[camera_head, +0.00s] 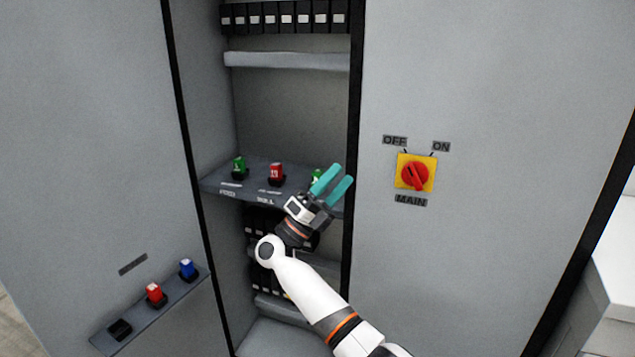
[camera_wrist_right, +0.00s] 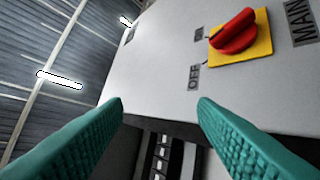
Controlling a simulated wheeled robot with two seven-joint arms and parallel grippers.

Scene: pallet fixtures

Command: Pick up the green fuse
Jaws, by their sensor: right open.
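A green fuse (camera_head: 239,167) stands in a black holder at the left of the grey shelf inside the cabinet. A second green fuse (camera_head: 316,177) is at the right of the same shelf, partly hidden behind my right gripper. My right gripper (camera_head: 341,177) has teal fingers and is open, in front of the shelf's right end. In the right wrist view its fingers (camera_wrist_right: 160,105) are apart with nothing between them, and no fuse shows there. My left gripper is not in view.
A red fuse (camera_head: 276,174) stands mid-shelf (camera_head: 215,182). A lower-left ledge (camera_head: 185,292) holds a red fuse (camera_head: 155,293), a blue fuse (camera_head: 188,269) and an empty-looking black holder (camera_head: 119,329). The red main switch (camera_head: 414,175) is on the right panel. Black breakers (camera_head: 285,18) line the top.

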